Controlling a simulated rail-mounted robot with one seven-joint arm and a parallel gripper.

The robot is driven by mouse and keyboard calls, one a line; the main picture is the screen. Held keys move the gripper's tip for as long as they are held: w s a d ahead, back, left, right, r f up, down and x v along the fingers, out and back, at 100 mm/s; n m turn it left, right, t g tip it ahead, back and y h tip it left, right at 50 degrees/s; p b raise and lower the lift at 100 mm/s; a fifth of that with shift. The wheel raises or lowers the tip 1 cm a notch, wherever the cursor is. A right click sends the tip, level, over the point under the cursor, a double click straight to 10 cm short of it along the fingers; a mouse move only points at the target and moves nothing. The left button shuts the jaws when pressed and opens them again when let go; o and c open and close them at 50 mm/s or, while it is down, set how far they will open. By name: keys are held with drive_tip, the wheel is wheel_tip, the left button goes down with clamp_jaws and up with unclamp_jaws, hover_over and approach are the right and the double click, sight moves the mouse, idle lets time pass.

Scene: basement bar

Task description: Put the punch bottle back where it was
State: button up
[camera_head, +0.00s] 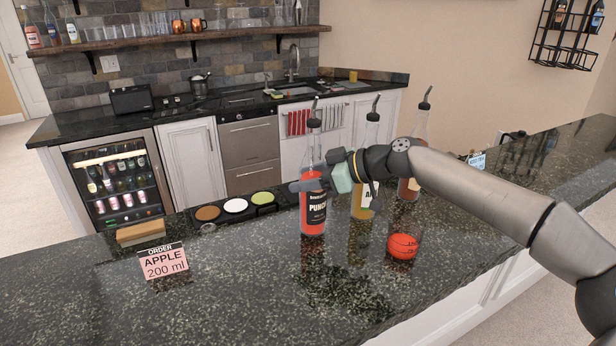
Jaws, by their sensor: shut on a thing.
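The punch bottle (314,212) is a clear bottle with red liquid, a black "PUNCH" label and a dark pour spout. It stands upright over the front counter. My gripper (318,181) reaches in from the right and is shut around the bottle's upper body. Its fingers cover part of the bottle. I cannot tell whether the bottle's base touches the counter or hangs slightly above it.
A yellow-liquid bottle (362,205) stands right behind my gripper, and an amber bottle (408,189) stands further right. Left are the round coasters (235,205), a wooden block (140,232) and an order card (162,262).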

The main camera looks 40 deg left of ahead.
drive_tip(key=shift+f, duration=0.35)
drive_tip(key=shift+f, duration=0.15)
drive_tip(key=o, duration=1.5)
drive_tip(key=b+v, duration=0.2)
drive_tip(key=v, duration=1)
drive_tip(key=shift+b, duration=0.4)
